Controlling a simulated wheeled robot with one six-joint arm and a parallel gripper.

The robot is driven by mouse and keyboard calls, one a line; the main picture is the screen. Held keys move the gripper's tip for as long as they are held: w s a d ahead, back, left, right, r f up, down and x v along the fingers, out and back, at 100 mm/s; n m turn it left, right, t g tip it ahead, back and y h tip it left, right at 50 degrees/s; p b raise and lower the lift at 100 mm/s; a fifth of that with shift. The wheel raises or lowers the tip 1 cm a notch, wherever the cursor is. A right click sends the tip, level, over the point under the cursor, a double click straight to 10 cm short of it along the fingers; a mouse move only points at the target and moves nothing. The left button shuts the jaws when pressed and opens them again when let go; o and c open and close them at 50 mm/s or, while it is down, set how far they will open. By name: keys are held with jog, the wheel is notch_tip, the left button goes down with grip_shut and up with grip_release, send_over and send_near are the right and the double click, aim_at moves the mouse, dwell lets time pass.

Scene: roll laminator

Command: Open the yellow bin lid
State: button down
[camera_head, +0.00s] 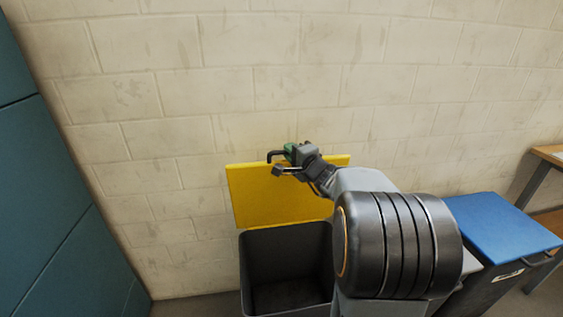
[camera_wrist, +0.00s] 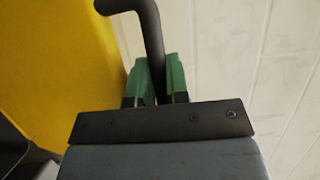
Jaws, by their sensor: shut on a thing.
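The yellow lid (camera_head: 265,198) stands raised, nearly upright, at the back of its grey bin (camera_head: 285,238), close to the wall. The open mouth of the bin shows dark and looks empty. My gripper (camera_head: 290,153) is at the lid's top edge. In the wrist view its green fingers (camera_wrist: 155,82) are shut on the black bar handle (camera_wrist: 150,30), which bends between and above them. The yellow lid also fills the left of the wrist view (camera_wrist: 55,65). My arm hides the right part of the bin and some of the lid.
A bin with a blue lid (camera_head: 495,228), shut, stands to the right. A wooden table (camera_head: 549,154) is at the far right. Teal cabinets (camera_head: 45,190) stand at the left. A pale block wall (camera_head: 210,80) is close behind the lid.

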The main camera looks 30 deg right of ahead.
jog(key=shift+s+a+f+b, duration=0.1)
jog(key=shift+s+a+b, duration=0.05)
jog(key=shift+s+b, duration=0.3)
jog(key=shift+s+a+f+b, duration=0.1)
jog(key=shift+s+b, duration=0.25)
jog(key=shift+b, duration=0.15)
jog(key=c, duration=1.4)
grip_release()
jog(key=shift+s, duration=0.1)
jog(key=s+d, duration=0.1)
jog(key=s, duration=1.2)
jog(key=shift+s+d+f, duration=0.25)
jog(key=shift+s+f, duration=0.05)
jog(key=shift+f, duration=0.1)
